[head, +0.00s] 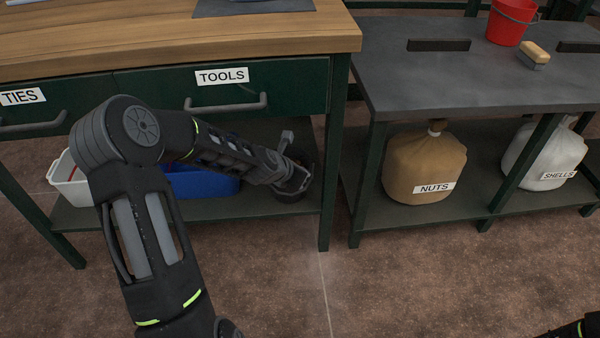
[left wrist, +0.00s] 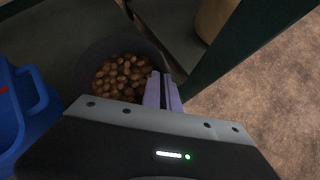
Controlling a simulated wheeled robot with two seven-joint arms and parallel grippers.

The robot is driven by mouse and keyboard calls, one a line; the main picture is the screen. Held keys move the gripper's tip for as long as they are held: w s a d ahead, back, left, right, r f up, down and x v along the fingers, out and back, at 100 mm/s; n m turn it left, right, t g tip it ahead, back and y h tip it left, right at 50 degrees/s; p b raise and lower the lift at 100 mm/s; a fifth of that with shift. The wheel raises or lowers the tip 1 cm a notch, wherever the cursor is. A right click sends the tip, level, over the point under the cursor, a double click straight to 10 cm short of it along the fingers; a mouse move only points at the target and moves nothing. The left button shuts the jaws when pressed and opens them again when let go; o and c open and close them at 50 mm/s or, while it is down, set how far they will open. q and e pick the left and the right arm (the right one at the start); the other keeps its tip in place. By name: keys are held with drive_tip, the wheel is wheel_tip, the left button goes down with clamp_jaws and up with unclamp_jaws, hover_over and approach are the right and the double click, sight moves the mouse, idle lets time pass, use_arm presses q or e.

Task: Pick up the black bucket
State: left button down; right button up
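The black bucket (head: 292,194) is on the lower shelf under the wooden workbench, mostly hidden behind my left gripper (head: 297,180). In the left wrist view the bucket (left wrist: 85,65) holds many brown nuts (left wrist: 121,77). The fingers of my left gripper (left wrist: 163,90) are close together at the bucket's right rim, with the rim running in between them. They look shut on the rim. The bucket seems upright on the shelf. Only a bit of my right arm shows at the bottom right corner of the head view; its gripper is out of frame.
A blue bin (head: 205,184) stands left of the bucket and also shows in the left wrist view (left wrist: 28,110). A white bin (head: 70,182) is further left. A green table leg (head: 332,165) stands just right. The drawer front (head: 285,88) is above. The floor in front is clear.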

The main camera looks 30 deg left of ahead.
use_arm(q)
drive_tip(key=shift+w+r, duration=0.1)
drive_tip(key=shift+r, duration=0.6)
wheel_tip(320, 180, up, 2)
drive_tip(key=shift+r+p, duration=0.2)
drive_tip(key=shift+p, duration=0.8)
drive_tip(key=s, duration=0.5)
drive_tip(key=shift+s+a+f, duration=0.25)
drive_tip(key=shift+s+f, duration=0.05)
drive_tip(key=s+p, duration=0.7)
drive_tip(key=s, duration=0.5)
drive_tip(key=shift+s, duration=0.2)
drive_tip(key=shift+f, duration=0.1)
